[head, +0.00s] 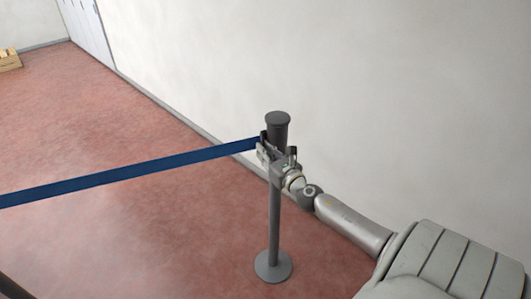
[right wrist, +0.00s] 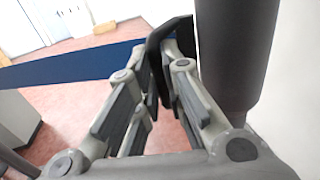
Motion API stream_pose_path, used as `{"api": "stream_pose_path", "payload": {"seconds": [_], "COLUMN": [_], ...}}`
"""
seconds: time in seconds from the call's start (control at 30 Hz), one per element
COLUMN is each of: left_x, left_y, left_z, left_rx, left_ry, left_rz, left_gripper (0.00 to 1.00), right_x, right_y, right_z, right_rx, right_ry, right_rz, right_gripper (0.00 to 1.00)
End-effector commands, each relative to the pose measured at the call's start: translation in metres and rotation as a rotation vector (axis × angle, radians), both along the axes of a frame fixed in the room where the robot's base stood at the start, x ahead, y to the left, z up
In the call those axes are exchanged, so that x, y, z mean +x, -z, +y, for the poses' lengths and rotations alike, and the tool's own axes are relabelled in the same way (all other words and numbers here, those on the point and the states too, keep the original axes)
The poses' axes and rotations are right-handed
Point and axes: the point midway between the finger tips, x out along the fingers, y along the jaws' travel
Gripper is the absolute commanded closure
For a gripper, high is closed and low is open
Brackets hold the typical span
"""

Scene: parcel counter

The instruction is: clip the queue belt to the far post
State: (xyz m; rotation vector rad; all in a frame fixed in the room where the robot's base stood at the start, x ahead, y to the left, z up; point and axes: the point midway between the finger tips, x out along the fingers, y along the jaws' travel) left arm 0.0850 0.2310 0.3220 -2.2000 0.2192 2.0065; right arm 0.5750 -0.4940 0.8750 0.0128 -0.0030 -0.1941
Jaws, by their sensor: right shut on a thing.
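The far post (head: 275,215) stands upright on a round base, with a thicker dark head at its top. It also shows large in the right wrist view (right wrist: 235,55). The blue queue belt (head: 130,177) runs taut from the left edge to the post's head. My right gripper (head: 268,151) is shut on the belt's dark end clip (right wrist: 157,55), just beside the post head. In the right wrist view the clip's edge lies right against the post's outline; I cannot tell whether it is fastened. My left gripper is not in view.
A pale wall (head: 400,90) rises close behind the post. A box (head: 10,60) sits on the floor at far left, and grey doors (head: 88,30) stand at the back. The red floor (head: 120,120) around the belt is clear. A dark piece shows at the lower left corner.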

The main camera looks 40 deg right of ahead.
Motion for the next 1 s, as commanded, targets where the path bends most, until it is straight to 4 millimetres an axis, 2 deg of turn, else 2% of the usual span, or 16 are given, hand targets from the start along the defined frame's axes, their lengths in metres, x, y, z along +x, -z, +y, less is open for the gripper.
{"api": "stream_pose_path", "payload": {"seconds": [0.5, 0.53, 0.67, 1.0], "left_x": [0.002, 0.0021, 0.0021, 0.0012], "left_y": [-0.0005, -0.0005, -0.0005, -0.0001], "left_z": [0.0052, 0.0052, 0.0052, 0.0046], "left_rx": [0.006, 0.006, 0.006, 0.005], "left_ry": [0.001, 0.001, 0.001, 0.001], "left_rz": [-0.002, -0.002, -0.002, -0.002], "left_gripper": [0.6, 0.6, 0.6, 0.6], "right_x": [-0.0001, -0.0001, -0.0001, -0.001], "right_y": [-0.0026, -0.0026, -0.0023, 0.0001], "right_z": [-0.0044, -0.0045, -0.0039, -0.0009], "right_rx": [-0.001, -0.001, 0.0, 0.003], "right_ry": [0.011, 0.011, 0.009, 0.003], "right_rz": [-0.005, -0.005, -0.004, -0.001], "right_gripper": [1.0, 0.86, 0.7, 0.68]}}
